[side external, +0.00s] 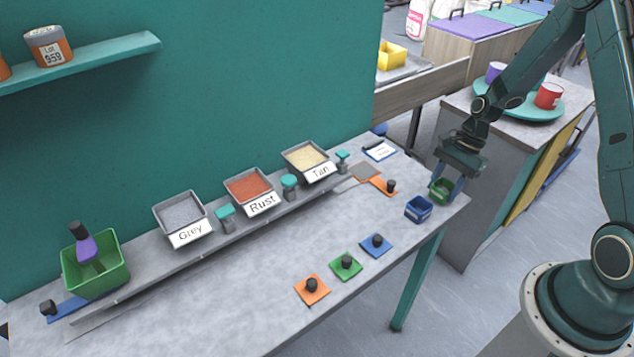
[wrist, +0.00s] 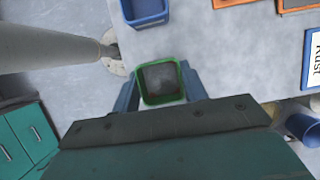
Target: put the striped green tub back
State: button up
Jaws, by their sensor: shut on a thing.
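My gripper (side external: 445,186) is shut on a small green tub (side external: 439,190) at the right end of the grey bench. In the wrist view the green tub (wrist: 143,88) is upright and square, with a blue-grey finger on either side. Its inside looks dark grey; I cannot tell whether that is powder or a bare floor. Stripes are not clear at this size. I cannot tell whether it touches the bench or hangs just above it. A blue tub (side external: 418,210) stands close by on the bench, apart from it, and also shows in the wrist view (wrist: 147,12).
Orange (side external: 312,289), green (side external: 345,266) and blue (side external: 376,245) squares with black knobs lie along the front. Trays labelled Grey (side external: 165,219), Rust (side external: 235,197) and Tan (side external: 293,166) line the back. A green bin (side external: 112,279) stands at the left. The middle bench is clear.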

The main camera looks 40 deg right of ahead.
jog(key=shift+f, duration=0.4)
jog(key=o, duration=1.6)
jog(key=shift+c, duration=0.2)
jog(key=shift+r, duration=0.1)
jog(key=shift+r, duration=3.4)
